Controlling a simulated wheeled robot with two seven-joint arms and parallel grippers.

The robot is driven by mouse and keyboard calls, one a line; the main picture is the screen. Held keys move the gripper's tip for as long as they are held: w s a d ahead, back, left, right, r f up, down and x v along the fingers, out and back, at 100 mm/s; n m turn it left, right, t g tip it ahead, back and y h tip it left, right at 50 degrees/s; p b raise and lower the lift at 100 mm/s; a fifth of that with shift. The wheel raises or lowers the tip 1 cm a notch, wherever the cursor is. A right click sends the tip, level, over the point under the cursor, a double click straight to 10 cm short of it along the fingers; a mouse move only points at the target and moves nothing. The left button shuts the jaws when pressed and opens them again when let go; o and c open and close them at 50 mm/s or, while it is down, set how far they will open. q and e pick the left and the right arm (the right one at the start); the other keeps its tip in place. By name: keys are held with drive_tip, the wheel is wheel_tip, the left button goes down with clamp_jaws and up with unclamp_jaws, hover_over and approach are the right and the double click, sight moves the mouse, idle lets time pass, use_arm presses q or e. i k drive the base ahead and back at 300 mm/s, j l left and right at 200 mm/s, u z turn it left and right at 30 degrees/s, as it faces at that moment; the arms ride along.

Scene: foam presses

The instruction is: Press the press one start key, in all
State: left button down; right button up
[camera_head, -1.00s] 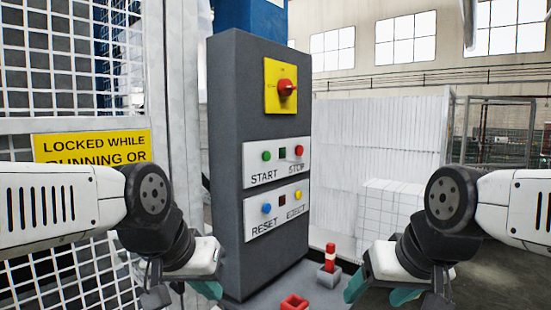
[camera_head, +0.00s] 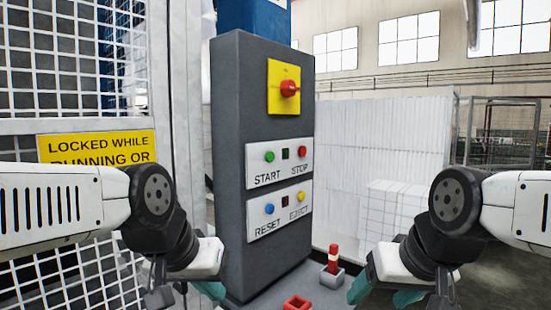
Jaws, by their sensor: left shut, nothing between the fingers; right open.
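The green START key (camera_head: 269,157) sits on the upper white plate (camera_head: 251,177) of a dark grey control column (camera_head: 262,75). A small dark square indicator (camera_head: 285,153) and the red STOP key (camera_head: 302,151) are to its right. My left gripper (camera_head: 207,290) is low, left of the column's foot, below and left of the START key and apart from it. It is shut and empty, with teal fingertips partly cut off by the frame. My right gripper (camera_head: 376,295) is low at the right, open and empty, away from the column.
A lower plate holds a blue RESET key (camera_head: 269,208) and a yellow EJECT key (camera_head: 301,197). A red rotary switch (camera_head: 289,88) on yellow is above. A mesh guard with a yellow sign (camera_head: 97,147) stands left. A red-and-white post (camera_head: 333,258) and a red tray (camera_head: 297,303) are low in front.

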sight(270, 156)
drive_tip(key=l+u, duration=0.2)
drive_tip(key=l, duration=0.6)
drive_tip(key=l+u, duration=0.15)
drive_tip(key=l, duration=0.65)
drive_tip(key=l+u, duration=0.2)
drive_tip(key=l, duration=0.65)
drive_tip(key=k+l+u, duration=0.2)
drive_tip(key=l, duration=0.55)
drive_tip(key=i+l, duration=0.05)
drive_tip(key=i, duration=0.05)
